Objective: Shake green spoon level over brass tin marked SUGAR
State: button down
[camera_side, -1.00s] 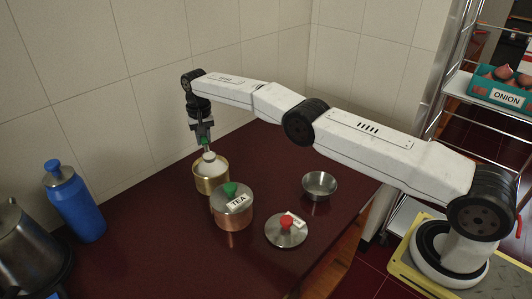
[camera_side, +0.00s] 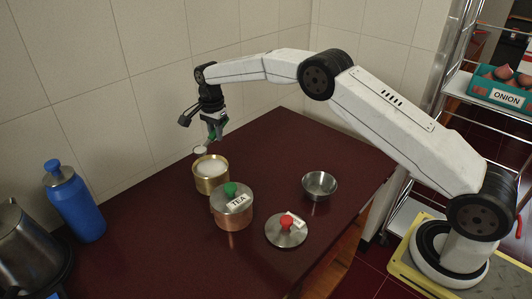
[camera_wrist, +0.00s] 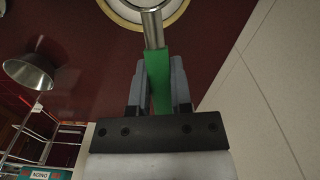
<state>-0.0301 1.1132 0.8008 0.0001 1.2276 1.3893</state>
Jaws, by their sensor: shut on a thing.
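My gripper (camera_side: 214,127) is shut on the green handle of the spoon (camera_wrist: 158,80), whose metal shaft points toward the top of the wrist view. In the side view, the spoon's pale round bowl (camera_side: 200,150) hangs just above the back rim of the open brass tin (camera_side: 208,185). I cannot tell how heaped the bowl is. The tin is filled with something white, and no SUGAR label is readable on it. Its rim shows cut off at the top of the wrist view, behind the spoon shaft.
A copper tin marked TEA (camera_side: 233,215) with a green-knobbed lid stands close in front. A red-knobbed lid (camera_side: 285,236) and a small metal bowl (camera_side: 319,187) lie to the right. A blue bottle (camera_side: 74,203) and metal jug (camera_side: 28,247) stand left. A tiled wall rises behind.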

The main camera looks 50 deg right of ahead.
jog(key=shift+s+d+r+m, duration=0.15)
jog(key=shift+s+d+m, duration=0.1)
jog(key=shift+s+m, duration=0.8)
jog(key=shift+s+d+r+m, duration=0.25)
jog(key=shift+s+m, duration=0.4)
jog(key=shift+m, duration=0.75)
jog(key=shift+s+d+r+m, duration=0.1)
jog(key=shift+s+d+m, duration=0.15)
jog(key=shift+s+m, duration=0.8)
jog(key=shift+w+f, duration=0.1)
jog(key=shift+w, duration=0.1)
jog(key=shift+f, duration=1.9)
jog(key=shift+d, duration=0.15)
jog(key=shift+w+d, duration=0.1)
jog(key=shift+d, duration=0.6)
jog(key=shift+a, duration=0.1)
